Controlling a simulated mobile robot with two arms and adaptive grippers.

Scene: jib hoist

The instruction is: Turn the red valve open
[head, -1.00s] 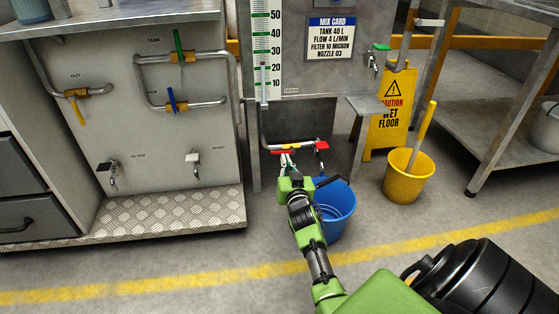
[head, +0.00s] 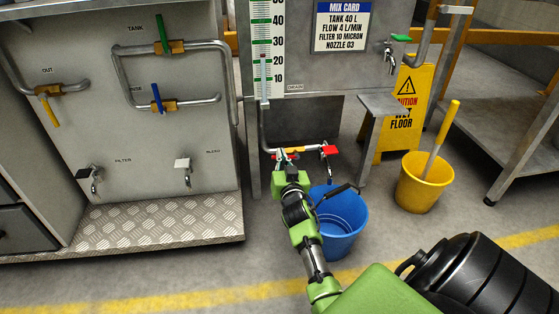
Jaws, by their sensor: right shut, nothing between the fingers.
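A red lever handle (head: 279,156) sits with an orange-yellow valve body (head: 295,149) on the low drain pipe, under the grey panel. My right gripper (head: 287,157) reaches up to it from the front. Its fingers are shut and empty, and overlap the red handle in the picture. I cannot tell whether they touch it. The fingers hide part of the handle, so its exact angle is unclear. My left gripper is not in view.
A blue bucket (head: 342,222) stands on the floor just right of my right gripper. A yellow bucket (head: 420,195) and a wet-floor sign (head: 405,90) stand further right. The left panel (head: 125,110) carries green, blue and yellow levers above a checkered step (head: 150,222).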

